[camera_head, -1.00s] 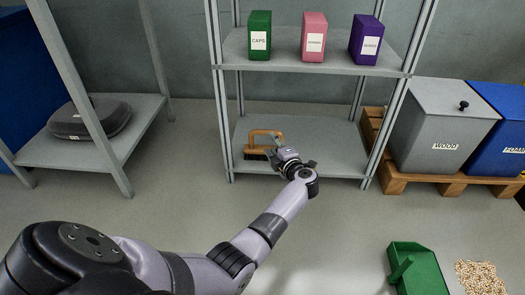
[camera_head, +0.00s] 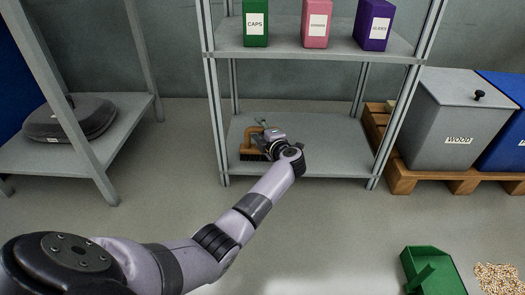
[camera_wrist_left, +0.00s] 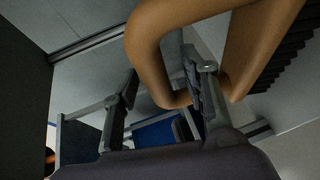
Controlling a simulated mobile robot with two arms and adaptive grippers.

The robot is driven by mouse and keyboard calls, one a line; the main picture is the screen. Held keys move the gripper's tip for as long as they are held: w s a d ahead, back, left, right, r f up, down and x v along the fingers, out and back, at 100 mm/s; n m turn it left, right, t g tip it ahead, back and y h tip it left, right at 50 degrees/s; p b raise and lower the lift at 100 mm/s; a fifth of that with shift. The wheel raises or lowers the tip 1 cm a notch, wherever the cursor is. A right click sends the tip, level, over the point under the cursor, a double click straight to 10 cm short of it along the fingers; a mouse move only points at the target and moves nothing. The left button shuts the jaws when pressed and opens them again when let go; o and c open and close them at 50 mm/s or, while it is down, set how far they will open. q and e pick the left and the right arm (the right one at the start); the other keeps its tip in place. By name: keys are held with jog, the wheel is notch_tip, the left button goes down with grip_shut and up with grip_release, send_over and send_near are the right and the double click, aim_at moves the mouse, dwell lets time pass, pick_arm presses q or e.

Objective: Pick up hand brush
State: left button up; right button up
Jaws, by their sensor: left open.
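The hand brush (camera_head: 246,152) sits on the lower shelf of the middle rack, with a tan wooden loop handle (camera_head: 255,131) and dark bristles. My left gripper (camera_head: 265,132) is at the brush and hides its right part in the head view. In the left wrist view, the tan handle (camera_wrist_left: 151,52) curves close in front of my left gripper (camera_wrist_left: 160,85). One finger shows left of the handle bend and the other overlaps the loop's opening. The jaws are apart. I cannot tell whether they touch the handle. My right gripper is not in view.
The rack's upper shelf (camera_head: 285,43) is above the arm, with green, pink and purple boxes on it. Rack posts stand either side. A green dustpan (camera_head: 430,270) and spilled pellets (camera_head: 498,279) lie on the floor at right. Bins stand on a pallet (camera_head: 440,182).

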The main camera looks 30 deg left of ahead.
pick_arm(q)
jog(key=shift+r, duration=0.1)
jog(key=shift+c, duration=0.2)
grip_shut()
dwell(0.6)
